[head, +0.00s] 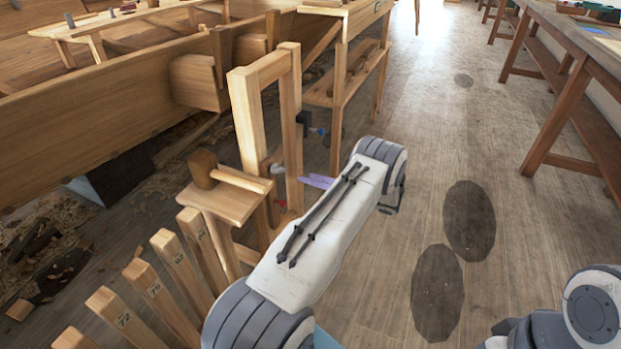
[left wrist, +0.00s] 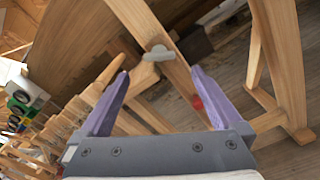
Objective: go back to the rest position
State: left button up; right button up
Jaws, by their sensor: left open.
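My left arm reaches in from the bottom of the head view. My left gripper (head: 318,181) shows its purple fingers beside an upright wooden frame (head: 247,118). In the left wrist view the two purple fingers (left wrist: 160,75) are spread apart with nothing held between them. A small grey piece (left wrist: 158,53) on a wooden bar shows beyond the fingertips. It also shows in the head view (head: 278,170), just left of the fingers. Whether a finger touches the frame is hard to tell. Part of my right arm is at the lower right; its gripper is out of view.
A mallet (head: 205,170) lies on a small wooden stand (head: 232,205). Numbered wooden posts (head: 160,300) line the lower left. A plank hull (head: 90,135) fills the upper left. Open floor (head: 440,130) lies right, before a long bench (head: 572,50).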

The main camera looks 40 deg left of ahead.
dwell(0.3)
pick_arm(q)
jog(key=s+d+r+n+t+h, duration=0.1)
jog(key=s+d+r+n+h, duration=0.15)
jog(key=d, duration=0.45)
jog(key=s+d+r+n+t+h, duration=0.1)
jog(key=d+r+n+h, duration=0.2)
jog(key=d, duration=0.5)
jog(key=s+d+r+n+t+h, duration=0.1)
jog(key=s+d+r+h, duration=0.1)
jog(key=d+r, duration=0.4)
jog(key=s+d+r+n+t+h, duration=0.3)
jog(key=s+d+n+h, duration=0.6)
jog(key=s+d, duration=1.35)
notch_tip(320, 180, up, 26)
jog(key=a+m+h+p, duration=0.1)
jog(key=m+p, duration=0.1)
jog(key=p, duration=2.3)
jog(key=shift+s+g+h, duration=0.35)
jog(key=shift+s+g, duration=0.05)
jog(key=shift+a, duration=0.1)
